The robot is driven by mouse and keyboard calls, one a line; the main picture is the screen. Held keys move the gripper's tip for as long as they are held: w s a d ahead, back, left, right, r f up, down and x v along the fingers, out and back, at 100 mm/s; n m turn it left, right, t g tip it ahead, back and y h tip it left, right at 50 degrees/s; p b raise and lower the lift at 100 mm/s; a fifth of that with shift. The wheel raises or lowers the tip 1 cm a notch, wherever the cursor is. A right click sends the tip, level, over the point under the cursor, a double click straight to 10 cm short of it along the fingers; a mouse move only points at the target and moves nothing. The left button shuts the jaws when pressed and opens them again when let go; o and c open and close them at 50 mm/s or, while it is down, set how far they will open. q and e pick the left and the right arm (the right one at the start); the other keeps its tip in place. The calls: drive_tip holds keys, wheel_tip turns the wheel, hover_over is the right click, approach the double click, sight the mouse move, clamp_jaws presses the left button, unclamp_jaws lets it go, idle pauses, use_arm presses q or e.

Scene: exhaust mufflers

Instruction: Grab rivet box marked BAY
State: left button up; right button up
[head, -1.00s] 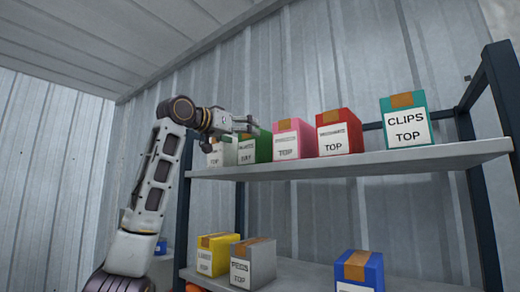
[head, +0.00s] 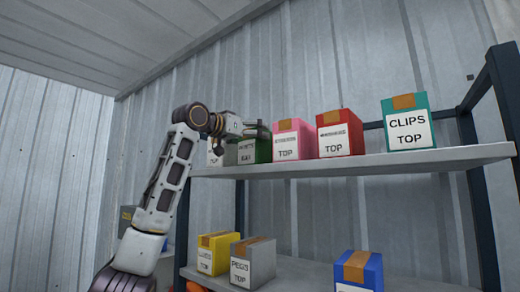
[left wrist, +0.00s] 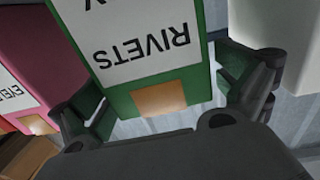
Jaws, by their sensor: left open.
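The green rivet box (head: 264,151) stands on the upper shelf between a whitish box and a pink box, partly covered by my left gripper (head: 262,131). In the left wrist view the green box (left wrist: 203,88) appears upside down, with RIVETS and a last letter Y readable on its white label; the rest of that line is cut off. My left gripper (left wrist: 165,95) is open, with one finger on either side of the green box. I cannot tell whether the fingers touch it. My right gripper is out of view.
On the upper shelf (head: 400,163) stand the whitish box (head: 215,159), pink box (head: 287,154), red box (head: 335,147) and teal CLIPS box (head: 407,130). Yellow (head: 207,260), grey PEGS (head: 242,272) and blue (head: 358,270) boxes sit below. The neighbours flank the green box closely.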

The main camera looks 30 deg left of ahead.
use_arm(q)
drive_tip(key=w, duration=0.2)
drive_tip(key=shift+w+d+p, duration=0.25)
drive_tip(key=shift+w+p, duration=0.1)
drive_tip(key=shift+p, duration=0.05)
drive_tip(key=shift+s+r, duration=0.1)
drive_tip(key=shift+s, duration=0.05)
drive_tip(key=c, duration=1.4)
drive_tip(key=shift+c, duration=0.2)
drive_tip(key=shift+r, duration=0.1)
drive_tip(key=shift+r, duration=4.85)
drive_tip(key=shift+c, duration=0.2)
